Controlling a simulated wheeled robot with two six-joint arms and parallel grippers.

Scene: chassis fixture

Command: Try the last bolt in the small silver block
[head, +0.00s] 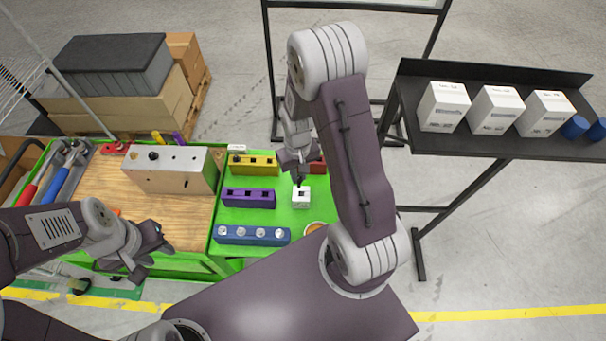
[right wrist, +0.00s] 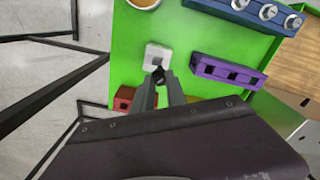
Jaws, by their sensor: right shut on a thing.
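The small silver block (head: 301,203) sits on the green mat, with a dark square opening in its top. It also shows in the right wrist view (right wrist: 150,50). My right gripper (head: 299,181) is directly above the block, pointing down. In the right wrist view its fingertips (right wrist: 160,78) are shut on a small dark bolt (right wrist: 158,71), close beside the opening in the picture. Most of the bolt is hidden, and I cannot tell whether it touches the block. My left gripper (head: 152,256) hangs over the front of the wooden board, away from the block; its jaw state is unclear.
Blue (head: 230,235), purple (head: 235,197), yellow (head: 266,165) and red (head: 317,167) blocks stand around the silver block. A round orange-rimmed dish (head: 314,228) is in front. A large metal box (head: 170,173) stands on the wooden board. A black shelf (head: 430,140) with white boxes is right.

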